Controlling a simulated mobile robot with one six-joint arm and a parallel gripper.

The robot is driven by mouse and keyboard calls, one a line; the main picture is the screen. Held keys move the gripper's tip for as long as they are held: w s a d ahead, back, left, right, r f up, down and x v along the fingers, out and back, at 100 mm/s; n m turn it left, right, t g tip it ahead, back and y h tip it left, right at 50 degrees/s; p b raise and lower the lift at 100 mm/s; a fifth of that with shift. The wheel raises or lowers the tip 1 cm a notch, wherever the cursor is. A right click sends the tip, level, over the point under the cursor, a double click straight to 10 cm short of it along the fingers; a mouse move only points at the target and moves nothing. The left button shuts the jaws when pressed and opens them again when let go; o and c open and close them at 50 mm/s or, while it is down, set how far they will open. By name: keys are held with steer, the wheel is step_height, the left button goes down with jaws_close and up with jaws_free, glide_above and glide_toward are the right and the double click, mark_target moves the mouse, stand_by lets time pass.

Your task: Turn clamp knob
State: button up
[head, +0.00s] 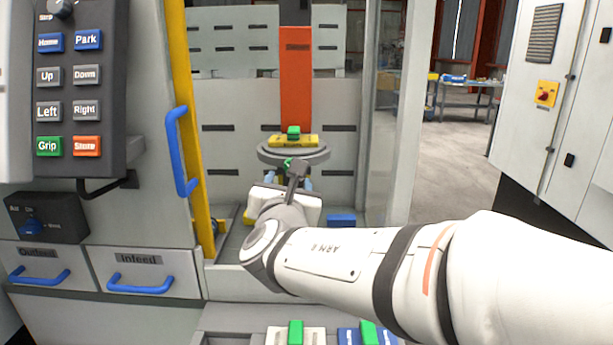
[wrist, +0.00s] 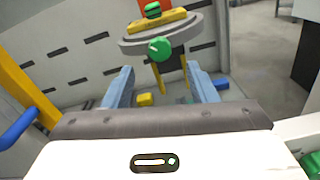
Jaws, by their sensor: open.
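The green clamp knob (wrist: 160,48) with a white pointer mark is on the front of a grey round plate (wrist: 186,41). In the head view my gripper (head: 289,184) is just below the round plate (head: 266,152). A yellow piece (head: 275,141) with a green block on top sits on the plate.
An orange column (head: 296,85) rises behind the plate. A yellow post (head: 185,110) with a blue handle (head: 180,150) stands left of the opening. A blue block (head: 341,220) and a small yellow block (wrist: 145,99) lie low inside. A button panel (head: 68,119) is further left.

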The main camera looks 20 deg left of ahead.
steer(key=x, duration=0.7)
steer(key=shift+w+p, duration=0.25)
steer(key=shift+p, duration=0.05)
steer(key=shift+c, duration=0.5)
